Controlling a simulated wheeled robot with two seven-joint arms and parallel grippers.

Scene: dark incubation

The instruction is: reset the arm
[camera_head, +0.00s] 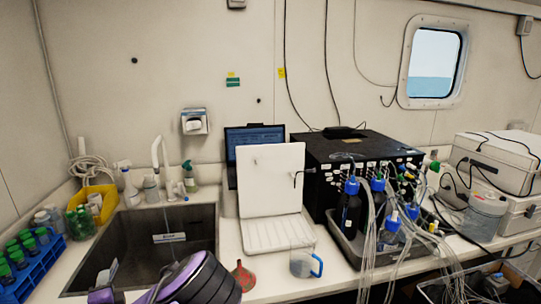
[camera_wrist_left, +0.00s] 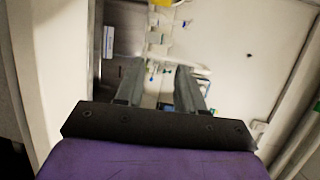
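My left arm shows in purple and black at the bottom of the head view. Its gripper (camera_head: 106,273) is over the front left of the sink, small and partly cut off by the lower edge. In the left wrist view the two grey fingers of this gripper (camera_wrist_left: 159,78) stand apart with nothing between them. The gripper is open and empty. My right arm and gripper are not in view.
The sink (camera_head: 207,238) lies under the left arm. A blue rack (camera_head: 38,272) of green-capped tubes is at left. A white open-lidded device (camera_head: 270,182), red funnel (camera_head: 243,276) and blue-handled beaker (camera_head: 302,263) stand right of the sink. Tubed bottles (camera_head: 349,212) crowd the right.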

